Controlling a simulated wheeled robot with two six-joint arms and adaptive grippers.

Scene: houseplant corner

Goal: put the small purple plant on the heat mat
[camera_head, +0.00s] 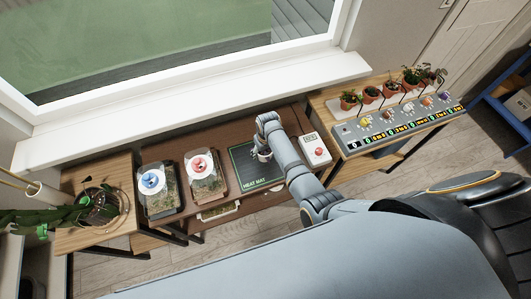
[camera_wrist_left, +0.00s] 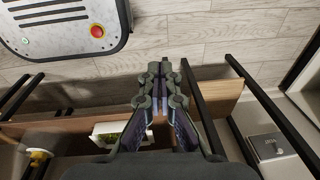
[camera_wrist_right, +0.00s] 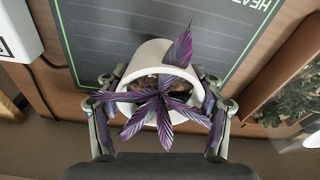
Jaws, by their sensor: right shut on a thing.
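The small purple plant (camera_wrist_right: 165,105) has striped purple leaves and sits in a white pot (camera_wrist_right: 150,60). My right gripper (camera_wrist_right: 160,108) is shut on the pot, one finger on each side. In the head view my right gripper (camera_head: 262,153) is over the far part of the dark heat mat (camera_head: 243,168). The mat also shows behind the pot in the right wrist view (camera_wrist_right: 95,35). I cannot tell whether the pot touches it. My left gripper (camera_wrist_left: 156,72) is shut and empty, above the floor and shelf edge in the left wrist view.
A white control box with a red button (camera_head: 316,149) stands right of the mat. Two clear-lidded trays, one with a blue knob (camera_head: 152,182) and one with a red knob (camera_head: 199,164), stand left. Several potted plants (camera_head: 412,78) line the right table behind a labelled panel (camera_head: 400,120).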

